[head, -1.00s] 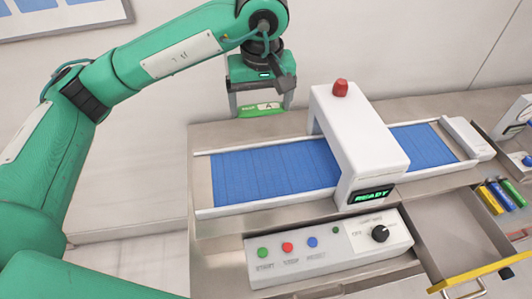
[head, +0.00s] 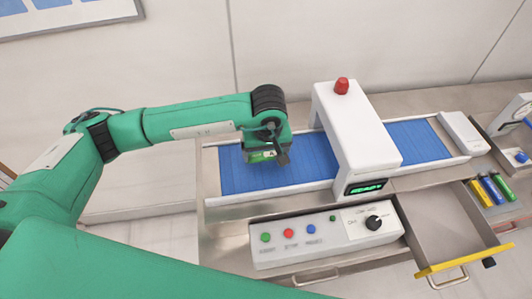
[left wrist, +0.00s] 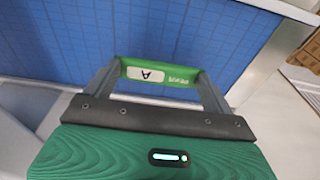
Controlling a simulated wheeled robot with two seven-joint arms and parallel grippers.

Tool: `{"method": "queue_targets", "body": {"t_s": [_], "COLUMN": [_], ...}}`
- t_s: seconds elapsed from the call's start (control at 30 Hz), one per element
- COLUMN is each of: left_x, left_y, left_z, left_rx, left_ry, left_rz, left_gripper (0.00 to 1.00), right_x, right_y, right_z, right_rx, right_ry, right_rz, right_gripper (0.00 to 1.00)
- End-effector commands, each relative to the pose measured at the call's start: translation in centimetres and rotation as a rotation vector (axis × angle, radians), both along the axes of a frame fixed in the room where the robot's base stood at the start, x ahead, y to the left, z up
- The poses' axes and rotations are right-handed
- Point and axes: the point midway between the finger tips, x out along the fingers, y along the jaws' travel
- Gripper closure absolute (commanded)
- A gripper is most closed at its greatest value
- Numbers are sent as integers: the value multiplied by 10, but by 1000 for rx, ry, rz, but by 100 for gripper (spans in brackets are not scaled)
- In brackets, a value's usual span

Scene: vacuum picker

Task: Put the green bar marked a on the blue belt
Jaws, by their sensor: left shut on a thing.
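The green bar (head: 261,156) has a pale label with the letter A, which reads upside down in the left wrist view (left wrist: 160,74). My left gripper (left wrist: 160,78) is shut on the bar, with one finger at each end of it. In the head view my left gripper (head: 263,156) is over the left part of the blue belt (head: 240,175). The belt also fills the upper part of the left wrist view (left wrist: 200,35). I cannot tell whether the bar touches the belt or is just above it. My right gripper is not clearly in view.
A white scanner arch (head: 357,135) with a red knob on top spans the belt. A control panel (head: 325,236) with coloured buttons and a dial stands in front. At the right is an open drawer (head: 450,232) with a yellow front edge, beside several coloured cylinders (head: 491,190).

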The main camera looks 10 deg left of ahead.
Motion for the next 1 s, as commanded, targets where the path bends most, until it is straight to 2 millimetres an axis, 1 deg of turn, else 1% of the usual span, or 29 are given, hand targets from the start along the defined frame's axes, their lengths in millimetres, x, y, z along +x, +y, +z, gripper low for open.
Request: {"method": "queue_targets", "body": {"t_s": [0.03, 0.1, 0.17, 0.37, 0.53, 0.57, 0.6, 0.83, 0.93, 0.97, 1.0], "left_x": [-1, -1, -1, 0, 0, 0, 0, 0, 0, 0, 0], "left_y": [0, 0, 0, 0, 0, 0, 0, 0, 0, 0, -1], "left_z": [-5, -15, -21, -22, -26, -24, -24, -23, -20, -20, -17], "left_rx": [0, 1, 0, 0, 0, 0, 0, 0, 1, 0, -2], "left_ry": [5, 5, 2, 0, 0, 0, 0, 1, 1, 0, -3], "left_rz": [1, 0, 0, 0, 0, 0, 0, 0, 0, 0, -1], "left_gripper": [36, 36, 36, 36, 36, 8, 0, 0, 0, 0, 0], "right_x": [-4, -6, -7, -5, -2, -2, -1, -1, -1, -1, -1], "right_y": [-1, -2, -2, -2, -2, -2, -2, 1, 3, 3, 3], "right_z": [7, 10, 11, 9, 3, 5, 5, 6, 11, 9, 3], "right_rx": [-1, -2, -2, -3, -2, -2, -2, 1, 3, 3, 4], "right_ry": [5, 8, 9, 8, 4, 4, 3, 2, 2, 2, 2], "right_rz": [0, 0, 0, 0, 0, 0, 0, -1, -1, -1, -1], "right_gripper": [64, 64, 64, 64, 64, 64, 64, 64, 64, 64, 64]}}
